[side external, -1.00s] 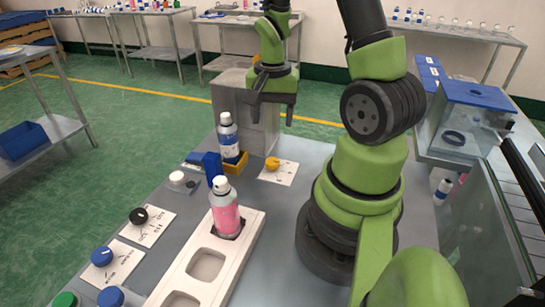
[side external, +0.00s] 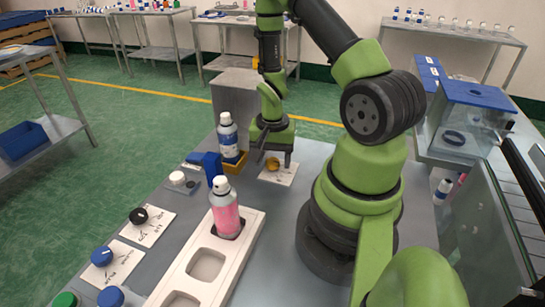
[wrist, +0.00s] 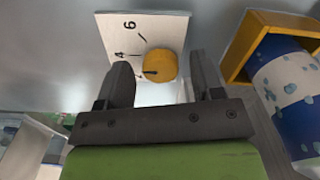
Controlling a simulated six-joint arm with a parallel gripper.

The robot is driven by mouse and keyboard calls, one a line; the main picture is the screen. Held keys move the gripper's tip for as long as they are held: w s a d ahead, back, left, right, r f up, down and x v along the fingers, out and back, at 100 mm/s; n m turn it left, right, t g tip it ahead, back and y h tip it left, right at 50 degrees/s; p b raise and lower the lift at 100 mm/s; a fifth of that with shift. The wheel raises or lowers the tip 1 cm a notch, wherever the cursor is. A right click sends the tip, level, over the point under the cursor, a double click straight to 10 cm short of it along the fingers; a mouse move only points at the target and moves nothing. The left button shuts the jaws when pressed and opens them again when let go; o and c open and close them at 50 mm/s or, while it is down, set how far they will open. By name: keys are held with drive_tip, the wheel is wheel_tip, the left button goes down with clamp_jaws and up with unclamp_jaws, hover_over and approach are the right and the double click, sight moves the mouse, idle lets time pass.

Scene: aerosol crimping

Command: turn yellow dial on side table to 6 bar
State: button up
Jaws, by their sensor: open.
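The yellow dial (side external: 272,163) sits on a white scale card (side external: 281,176) on the grey table, beside the yellow holder. In the wrist view the dial (wrist: 160,66) has a dark pointer mark on its left side, toward the "4". The "6" on the card (wrist: 122,40) is farther up. My gripper (side external: 272,165) is low over the card, pointing down. In the wrist view its two fingers (wrist: 162,82) are apart, one to each side of the dial, and none is seen touching it. How high the fingertips are above the card is hard to tell.
A blue and white can (side external: 228,138) stands in the yellow holder (side external: 236,165), close to my gripper. A grey block (side external: 232,97) stands behind. A pink can (side external: 226,212) stands in a white tray (side external: 250,230). Other dials (side external: 139,215) lie along the left edge.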

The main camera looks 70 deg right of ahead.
sight(272, 161)
drive_tip(key=shift+c, duration=0.4)
drive_tip(key=c, duration=0.9)
drive_tip(key=shift+o, duration=0.3)
drive_tip(key=shift+m, duration=2.2)
drive_tip(key=o, duration=0.9)
wheel_tip(272, 161, up, 10)
